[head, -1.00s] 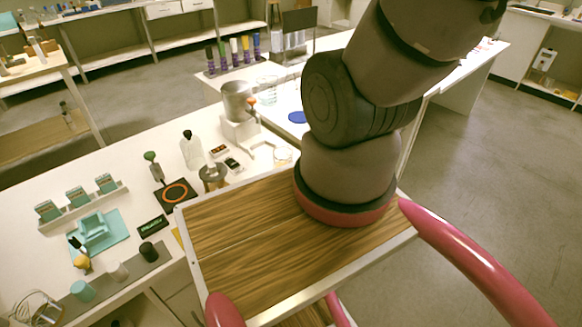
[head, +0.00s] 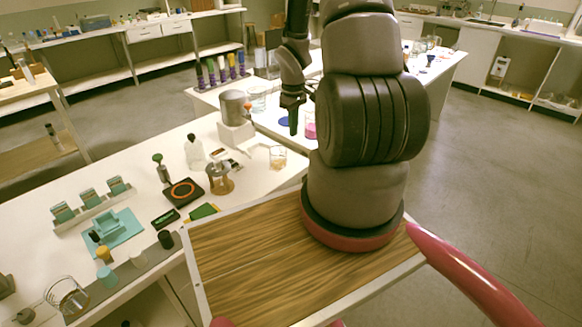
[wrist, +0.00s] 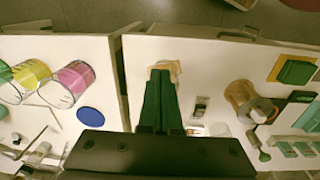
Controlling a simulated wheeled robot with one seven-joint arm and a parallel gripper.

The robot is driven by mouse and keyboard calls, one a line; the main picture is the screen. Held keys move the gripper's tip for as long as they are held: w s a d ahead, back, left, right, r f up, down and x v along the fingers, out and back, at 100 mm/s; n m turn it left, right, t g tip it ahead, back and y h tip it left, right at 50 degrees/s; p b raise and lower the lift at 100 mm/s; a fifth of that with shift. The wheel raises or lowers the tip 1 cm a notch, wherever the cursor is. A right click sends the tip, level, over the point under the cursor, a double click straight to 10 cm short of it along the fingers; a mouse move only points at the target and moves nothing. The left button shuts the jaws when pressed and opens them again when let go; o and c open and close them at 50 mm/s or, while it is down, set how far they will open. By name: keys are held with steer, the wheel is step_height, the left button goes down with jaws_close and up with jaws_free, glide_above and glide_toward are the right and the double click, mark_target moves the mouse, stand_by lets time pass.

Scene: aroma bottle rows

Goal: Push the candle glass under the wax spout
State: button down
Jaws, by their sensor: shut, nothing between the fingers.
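The candle glass (head: 278,157), a clear tumbler with an amber bottom, stands upright on the white bench near its right edge in the head view. The grey wax pot (head: 234,106) stands left of and behind it on a white base, with an orange knob (head: 248,106) at its side; I cannot make out the spout opening. My gripper (head: 293,122) hangs above the bench, green fingers down and shut, empty. In the wrist view my gripper (wrist: 161,92) points at a tan-rimmed thing (wrist: 166,67), likely the candle glass; I cannot tell whether they touch.
A glass of pink liquid (head: 310,126) and a blue disc (wrist: 91,117) are on the neighbouring table. A wooden tray top (head: 250,260) fills the foreground.

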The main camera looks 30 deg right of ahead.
steer(key=f, duration=0.9)
steer(key=a+f, duration=0.1)
steer(key=f, duration=0.3)
steer(key=shift+w+f, duration=0.4)
steer(key=shift+w+a, duration=0.2)
steer(key=shift+w, duration=0.35)
steer(key=w+a, duration=0.1)
steer(key=w, duration=0.2)
steer(key=w+a, duration=0.1)
steer(key=w, duration=0.3)
steer(key=w+a, duration=0.2)
steer(key=w, duration=0.2)
